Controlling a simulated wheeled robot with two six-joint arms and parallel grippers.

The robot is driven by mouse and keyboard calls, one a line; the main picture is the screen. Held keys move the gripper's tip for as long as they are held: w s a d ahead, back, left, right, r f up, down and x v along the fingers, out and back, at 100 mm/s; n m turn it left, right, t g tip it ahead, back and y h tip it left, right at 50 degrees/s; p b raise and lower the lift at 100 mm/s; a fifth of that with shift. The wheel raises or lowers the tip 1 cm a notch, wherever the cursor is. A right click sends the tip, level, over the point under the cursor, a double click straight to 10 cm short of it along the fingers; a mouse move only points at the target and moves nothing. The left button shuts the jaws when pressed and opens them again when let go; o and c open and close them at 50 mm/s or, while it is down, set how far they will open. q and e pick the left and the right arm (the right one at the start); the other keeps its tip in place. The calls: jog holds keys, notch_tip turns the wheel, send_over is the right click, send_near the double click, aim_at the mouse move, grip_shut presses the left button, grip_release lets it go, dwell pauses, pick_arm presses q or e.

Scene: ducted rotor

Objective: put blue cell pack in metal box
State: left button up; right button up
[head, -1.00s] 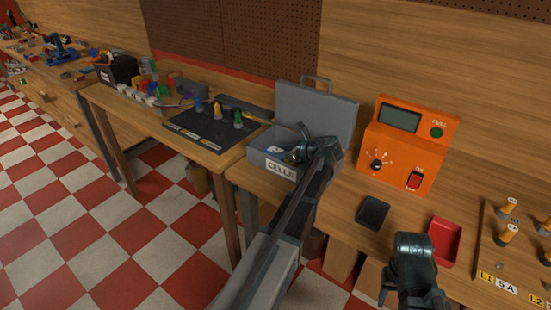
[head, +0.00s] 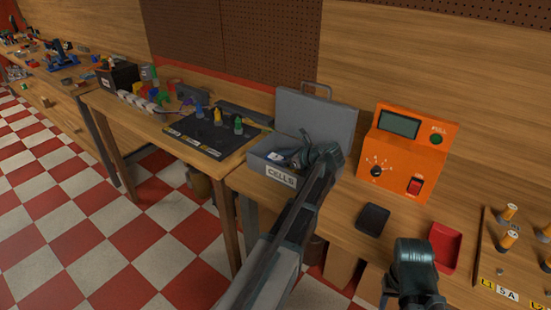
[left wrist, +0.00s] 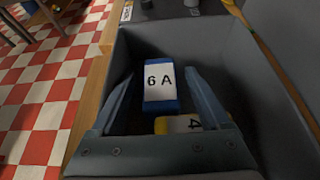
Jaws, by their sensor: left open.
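The grey metal box (head: 280,177), marked CELLS, stands on the bench with its lid raised at the back. My left gripper (head: 292,160) is down at the box opening. In the left wrist view, the blue cell pack (left wrist: 160,103), with a white label reading "6 A", lies inside the box. The open fingers of my left gripper (left wrist: 160,78) stand on either side of it. A yellow-ended pack (left wrist: 178,124) lies beside it, partly hidden by the gripper. My right gripper (head: 405,290) is low in the head view, and its jaws are not clear.
An orange tester (head: 405,150) stands right of the box. A black tray (head: 373,218) and a red tray (head: 445,245) lie in front of it. A black mat (head: 205,140) with coloured pieces is on the table to the left.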

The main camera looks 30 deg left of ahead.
pick_arm(q)
jog(key=p+v, duration=0.4)
jog(key=v, duration=0.6)
jog(key=shift+r, duration=0.1)
jog(key=shift+s+d+r, duration=0.1)
jog(key=shift+d+r, duration=0.1)
jog(key=shift+d, duration=0.45)
pick_arm(e)
notch_tip(320, 180, up, 5)
